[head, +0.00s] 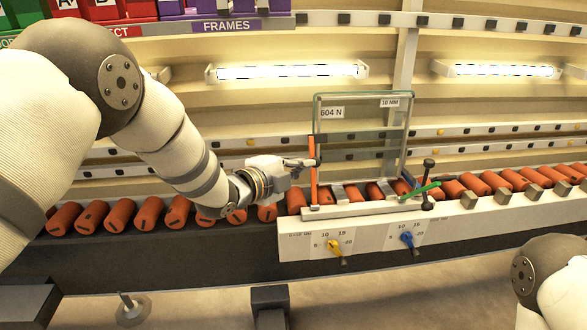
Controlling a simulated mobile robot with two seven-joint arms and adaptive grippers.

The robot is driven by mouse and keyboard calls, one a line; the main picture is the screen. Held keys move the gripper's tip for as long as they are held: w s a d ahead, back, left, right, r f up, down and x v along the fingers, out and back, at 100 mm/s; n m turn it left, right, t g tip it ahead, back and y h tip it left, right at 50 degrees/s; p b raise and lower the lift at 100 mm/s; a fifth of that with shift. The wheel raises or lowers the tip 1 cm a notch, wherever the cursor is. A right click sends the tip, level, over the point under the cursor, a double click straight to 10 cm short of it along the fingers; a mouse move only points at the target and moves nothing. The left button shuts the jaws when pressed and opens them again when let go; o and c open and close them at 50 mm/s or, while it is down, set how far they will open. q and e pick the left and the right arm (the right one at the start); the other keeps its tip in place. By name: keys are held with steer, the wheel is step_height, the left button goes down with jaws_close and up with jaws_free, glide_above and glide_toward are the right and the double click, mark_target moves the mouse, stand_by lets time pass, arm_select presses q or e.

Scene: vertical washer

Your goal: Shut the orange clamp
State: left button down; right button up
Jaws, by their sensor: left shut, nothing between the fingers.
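The orange clamp (313,185) shows as a thin orange bar standing nearly upright at the left edge of a glass pane (361,122). Its foot meets the pale rail under the pane. My left gripper (311,162) comes in from the left with its fingers shut and empty. Its dark fingertips overlap the middle of the orange bar in the picture; I cannot tell whether they touch it. My right arm shows only in the lower right corner, and its gripper is out of view.
A green lever (421,190) slopes at the pane's right end, beside a black-knobbed post (428,184). Orange rollers (150,213) run along the conveyor below. A yellow knob (335,247) and a blue knob (407,239) sit on the front panel. Coloured bins (225,10) stand above.

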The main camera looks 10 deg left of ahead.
arm_select(q)
steer(key=v, duration=0.3)
steer(key=shift+s+r, duration=0.15)
steer(key=shift+r, duration=0.05)
arm_select(e)
steer(key=shift+w+r, duration=0.2)
steer(key=shift+r, duration=0.15)
arm_select(q)
steer(key=shift+s, duration=0.1)
